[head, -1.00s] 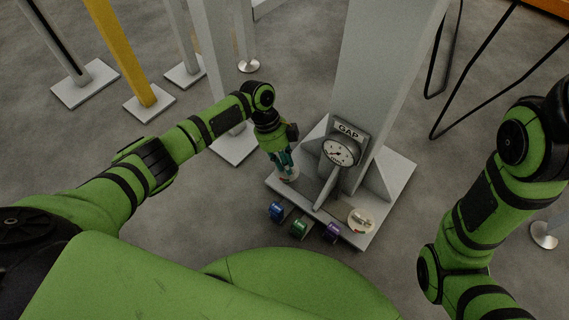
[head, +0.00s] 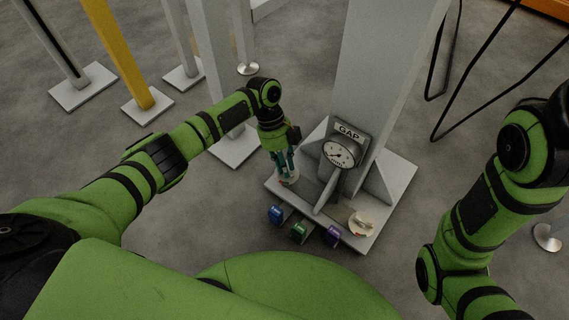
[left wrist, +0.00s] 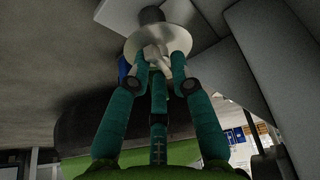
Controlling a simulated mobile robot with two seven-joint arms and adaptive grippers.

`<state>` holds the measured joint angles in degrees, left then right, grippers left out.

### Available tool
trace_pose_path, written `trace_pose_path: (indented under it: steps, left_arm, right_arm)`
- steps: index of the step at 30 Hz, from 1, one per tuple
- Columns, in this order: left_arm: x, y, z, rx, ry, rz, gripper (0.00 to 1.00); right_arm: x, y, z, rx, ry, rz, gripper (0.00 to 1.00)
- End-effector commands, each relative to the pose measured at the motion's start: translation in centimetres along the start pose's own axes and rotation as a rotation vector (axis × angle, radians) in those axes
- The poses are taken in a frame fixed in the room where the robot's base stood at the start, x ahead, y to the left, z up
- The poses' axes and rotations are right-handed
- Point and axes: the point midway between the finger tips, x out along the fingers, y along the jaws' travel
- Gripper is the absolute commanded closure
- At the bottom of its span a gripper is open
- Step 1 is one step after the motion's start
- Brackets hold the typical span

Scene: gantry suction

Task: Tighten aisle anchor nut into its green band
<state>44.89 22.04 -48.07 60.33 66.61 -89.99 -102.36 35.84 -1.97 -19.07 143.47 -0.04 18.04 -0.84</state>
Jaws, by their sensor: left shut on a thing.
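A pale anchor nut (left wrist: 157,60) sits on a round whitish disc (left wrist: 128,48) in the left wrist view. My left gripper (left wrist: 165,62) is shut on this nut, with teal fingers on both sides of it. In the head view my left gripper (head: 287,174) points down at the left corner of the column's base plate (head: 388,188), and its fingers mostly hide the nut and disc. A second pale nut (head: 363,220) on a disc stands at the plate's front right. I cannot make out a green band at the held nut. My right gripper is out of view.
A GAP dial gauge (head: 340,153) is on the grey column (head: 385,80) between the two nuts. Blue (head: 276,214), green (head: 299,232) and purple (head: 332,235) blocks stick out along the plate's front edge. A yellow post (head: 119,50) and grey posts stand left.

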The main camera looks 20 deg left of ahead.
Motion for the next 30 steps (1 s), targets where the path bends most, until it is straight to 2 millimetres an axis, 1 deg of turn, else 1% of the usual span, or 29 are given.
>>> trace_pose_path:
  steps: [1, 2, 17, 20, 23, 30]
  left_arm:
    - [-0.3, -0.8, -0.7, 0.013, 0.009, -0.021, 0.66]
    - [-0.3, -0.8, -0.7, 0.013, 0.009, -0.021, 0.58]
    - [-0.4, -0.4, -0.2, 0.004, 0.003, -0.013, 0.58]
    - [-1.3, -0.5, -0.2, 0.004, 0.002, -0.014, 0.58]
    - [-3.1, -0.4, -0.2, 0.006, 0.002, -0.015, 0.58]
    - [-8.2, -0.4, -0.2, 0.005, 0.002, -0.014, 0.58]
  right_arm:
    - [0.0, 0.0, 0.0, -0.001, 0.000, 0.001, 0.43]
    - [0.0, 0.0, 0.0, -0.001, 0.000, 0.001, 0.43]
    - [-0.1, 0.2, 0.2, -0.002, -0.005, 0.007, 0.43]
    - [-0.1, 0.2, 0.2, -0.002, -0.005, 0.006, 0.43]
    - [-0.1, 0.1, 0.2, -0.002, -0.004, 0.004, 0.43]
    - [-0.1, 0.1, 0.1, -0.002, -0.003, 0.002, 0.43]
